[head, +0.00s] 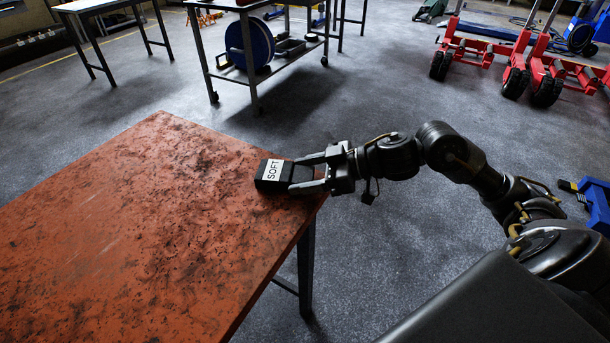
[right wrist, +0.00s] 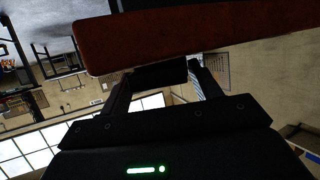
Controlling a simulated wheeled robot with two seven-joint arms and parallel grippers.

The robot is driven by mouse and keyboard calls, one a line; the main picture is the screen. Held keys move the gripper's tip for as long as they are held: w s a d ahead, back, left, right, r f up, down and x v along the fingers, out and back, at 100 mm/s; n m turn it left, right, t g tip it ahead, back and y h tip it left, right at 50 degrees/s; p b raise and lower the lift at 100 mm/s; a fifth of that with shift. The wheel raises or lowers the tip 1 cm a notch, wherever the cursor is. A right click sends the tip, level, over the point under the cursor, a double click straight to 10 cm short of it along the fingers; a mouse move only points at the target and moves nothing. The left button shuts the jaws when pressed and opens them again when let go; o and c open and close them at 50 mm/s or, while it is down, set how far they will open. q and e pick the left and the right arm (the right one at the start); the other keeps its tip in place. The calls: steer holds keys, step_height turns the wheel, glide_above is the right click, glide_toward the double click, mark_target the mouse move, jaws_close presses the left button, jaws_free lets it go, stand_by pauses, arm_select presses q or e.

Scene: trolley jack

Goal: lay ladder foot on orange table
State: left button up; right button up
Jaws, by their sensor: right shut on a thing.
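The ladder foot (head: 272,173) is a black block with a white label reading SOFT. It is at the right edge of the orange table (head: 130,220), over the tabletop near its far right corner. My right gripper (head: 297,174) reaches in from the right and is shut on the ladder foot, one finger on each side. In the right wrist view the dark ladder foot (right wrist: 160,74) is between the fingers, close to the orange table (right wrist: 180,35). I cannot tell whether it touches the tabletop. My left gripper is not in view.
The rest of the orange tabletop is bare, with dark stains. A grey trolley (head: 275,60) with a blue reel (head: 250,45) stands behind it. Red trolley jacks (head: 545,75) are at the back right. The floor between is open.

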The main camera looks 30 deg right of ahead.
steer(key=o, duration=1.1)
steer(key=shift+c, duration=0.2)
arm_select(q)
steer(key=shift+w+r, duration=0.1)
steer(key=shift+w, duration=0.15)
arm_select(e)
steer(key=v, duration=1.2)
steer(key=shift+r, duration=0.1)
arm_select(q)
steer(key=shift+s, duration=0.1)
